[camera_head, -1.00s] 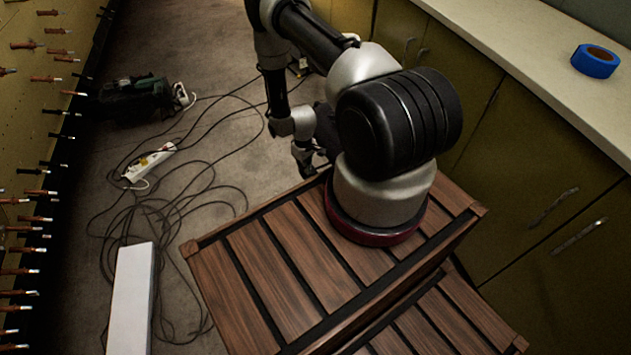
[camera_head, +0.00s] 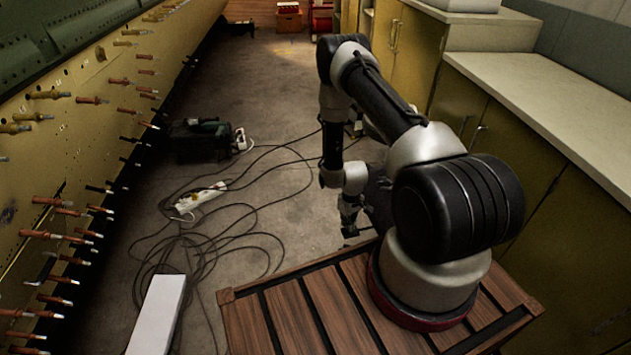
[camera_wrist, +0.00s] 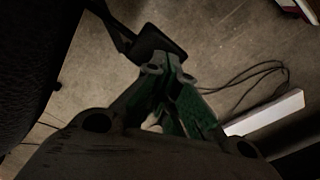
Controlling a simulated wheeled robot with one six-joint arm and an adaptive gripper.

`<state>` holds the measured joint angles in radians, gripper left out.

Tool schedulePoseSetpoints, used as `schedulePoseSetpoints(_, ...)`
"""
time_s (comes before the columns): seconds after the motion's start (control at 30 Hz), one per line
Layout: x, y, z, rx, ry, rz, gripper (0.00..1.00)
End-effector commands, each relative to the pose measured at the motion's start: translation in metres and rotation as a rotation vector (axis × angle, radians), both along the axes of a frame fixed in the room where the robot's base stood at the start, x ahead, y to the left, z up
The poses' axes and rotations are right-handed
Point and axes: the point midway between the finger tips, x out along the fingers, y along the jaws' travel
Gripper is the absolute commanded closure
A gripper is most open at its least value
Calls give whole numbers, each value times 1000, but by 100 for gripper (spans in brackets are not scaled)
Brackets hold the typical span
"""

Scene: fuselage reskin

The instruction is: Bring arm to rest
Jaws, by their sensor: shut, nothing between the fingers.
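My arm (camera_head: 440,190) rises from its round mount, bends at a high elbow, and its forearm hangs straight down. My gripper (camera_head: 349,230) hangs at the lower end, low over the floor beside the slatted wooden top that carries the arm. It is small and dark in the head view. In the wrist view my gripper (camera_wrist: 167,62) shows its fingers together with nothing between them, above bare floor. The picture there is dark.
A yellow panel wall (camera_head: 60,150) with several protruding pins runs along the left. Black cables (camera_head: 225,225), a power strip (camera_head: 199,197), a dark machine (camera_head: 200,140) and a white bar (camera_head: 158,315) lie on the floor. Yellow cabinets with a pale counter (camera_head: 540,95) line the right.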

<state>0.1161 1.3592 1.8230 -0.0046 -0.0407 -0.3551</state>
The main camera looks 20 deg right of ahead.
Motion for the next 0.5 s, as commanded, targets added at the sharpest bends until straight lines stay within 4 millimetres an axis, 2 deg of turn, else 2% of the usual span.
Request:
schedulePoseSetpoints(0.17,-4,1,0,2,17,-21,100)
schedulePoseSetpoints(0.27,-25,3,1,8,99,-57,100)
schedulePoseSetpoints(0.37,-63,7,4,14,211,-91,100)
schedulePoseSetpoints(0.43,-90,10,18,15,299,-120,100)
schedulePoseSetpoints(0.5,-100,12,50,13,361,-150,100)
